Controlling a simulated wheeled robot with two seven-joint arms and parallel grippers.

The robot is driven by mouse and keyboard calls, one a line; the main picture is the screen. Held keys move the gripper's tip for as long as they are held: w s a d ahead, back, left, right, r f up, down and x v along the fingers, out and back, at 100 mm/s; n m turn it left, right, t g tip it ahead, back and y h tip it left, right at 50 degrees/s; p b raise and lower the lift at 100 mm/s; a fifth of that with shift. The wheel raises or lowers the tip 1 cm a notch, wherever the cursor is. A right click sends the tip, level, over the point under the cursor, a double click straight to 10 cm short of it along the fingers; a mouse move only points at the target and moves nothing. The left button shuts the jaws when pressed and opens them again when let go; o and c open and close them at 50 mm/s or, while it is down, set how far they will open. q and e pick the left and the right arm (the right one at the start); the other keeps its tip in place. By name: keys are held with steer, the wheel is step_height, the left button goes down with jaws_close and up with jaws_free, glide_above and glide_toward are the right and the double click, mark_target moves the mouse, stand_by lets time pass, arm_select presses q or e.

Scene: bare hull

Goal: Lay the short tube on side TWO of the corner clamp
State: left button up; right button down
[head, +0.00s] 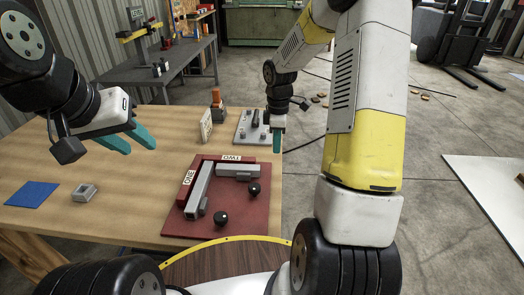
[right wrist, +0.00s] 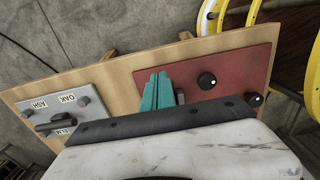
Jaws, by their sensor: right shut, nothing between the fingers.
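The corner clamp is a red board (head: 243,210) with raised fences marked ONE and TWO and two black knobs. It also shows in the right wrist view (right wrist: 232,66). A short grey tube (head: 236,171) lies along the fence of side TWO. A longer grey tube (head: 199,188) lies along side ONE. My right gripper (head: 277,145) is shut and empty, beyond the TWO end of the clamp in the head view; its teal fingers show together in the right wrist view (right wrist: 157,92), hiding part of the board. My left gripper (head: 132,142) is open and empty, above the table's left part.
A grey plate (head: 244,134) with posts stands behind the clamp; its labels read OAK, ASH and ELM in the right wrist view (right wrist: 95,110). A blue mat (head: 32,194) and a small grey block (head: 85,192) lie at left. An upright beige block (head: 206,125) stands behind.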

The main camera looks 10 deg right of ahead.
mark_target(257, 168)
step_height(257, 168, down, 10)
steer(key=shift+a+f, duration=0.1)
steer(key=shift+a, duration=0.05)
steer(key=a, duration=0.2)
steer(key=shift+w+a, duration=0.3)
steer(key=shift+w, duration=0.1)
steer(key=shift+w+a, duration=0.15)
steer(key=shift+a, duration=0.35)
steer(key=shift+r, duration=0.2)
steer(key=shift+w+a, duration=0.2)
steer(key=shift+a, duration=0.45)
steer(key=shift+w+a, duration=0.15)
steer(key=shift+a, duration=0.45)
steer(key=shift+d, duration=0.1)
